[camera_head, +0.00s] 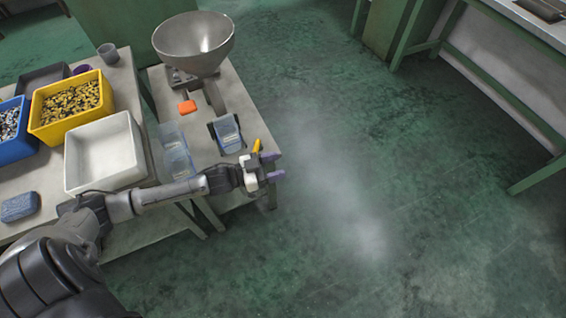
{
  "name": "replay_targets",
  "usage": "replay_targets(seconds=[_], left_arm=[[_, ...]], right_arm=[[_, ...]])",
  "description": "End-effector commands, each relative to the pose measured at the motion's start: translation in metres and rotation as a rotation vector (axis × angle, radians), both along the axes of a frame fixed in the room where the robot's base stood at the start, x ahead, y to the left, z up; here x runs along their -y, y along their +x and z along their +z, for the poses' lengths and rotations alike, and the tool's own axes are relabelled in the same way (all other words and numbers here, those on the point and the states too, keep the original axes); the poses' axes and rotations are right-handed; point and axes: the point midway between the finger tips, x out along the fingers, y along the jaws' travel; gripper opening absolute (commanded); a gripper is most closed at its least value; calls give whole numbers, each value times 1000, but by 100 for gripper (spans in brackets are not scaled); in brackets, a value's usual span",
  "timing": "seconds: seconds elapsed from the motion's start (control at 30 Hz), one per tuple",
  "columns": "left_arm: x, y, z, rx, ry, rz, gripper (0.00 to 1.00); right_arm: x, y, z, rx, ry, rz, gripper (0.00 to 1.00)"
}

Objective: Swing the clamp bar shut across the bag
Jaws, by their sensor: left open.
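A clear bluish bag (228,134) sits in a dark holder on the small grey table, below the metal hopper. A short yellow piece (257,146) stands just right of the holder, at the table's right edge; I cannot tell if it is the clamp bar or its handle. My left gripper (273,166) is open, with its two purple fingertips apart, at the table's front right corner. It is right of and below the bag, close to the yellow piece. I see nothing between the fingers. My right gripper is not in view.
Clear bags or bins (177,152) stand left of the holder. The floor right is clear.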

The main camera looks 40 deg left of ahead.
Motion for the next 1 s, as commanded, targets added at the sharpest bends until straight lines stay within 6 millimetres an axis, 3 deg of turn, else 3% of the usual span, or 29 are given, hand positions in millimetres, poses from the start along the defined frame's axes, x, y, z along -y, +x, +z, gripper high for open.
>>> replay_targets(seconds=[0.3, 0.7, 0.87, 1.0], left_arm=[[27, 4, 17, 1, -1, -1, 55], [30, 5, 18, 1, 1, -1, 54], [31, 14, 25, 30, -3, 0, 39], [61, 39, 49, 107, -108, 7, 25]], right_arm=[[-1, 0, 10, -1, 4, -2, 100], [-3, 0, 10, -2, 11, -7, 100], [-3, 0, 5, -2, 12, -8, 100], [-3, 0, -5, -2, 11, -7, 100]])
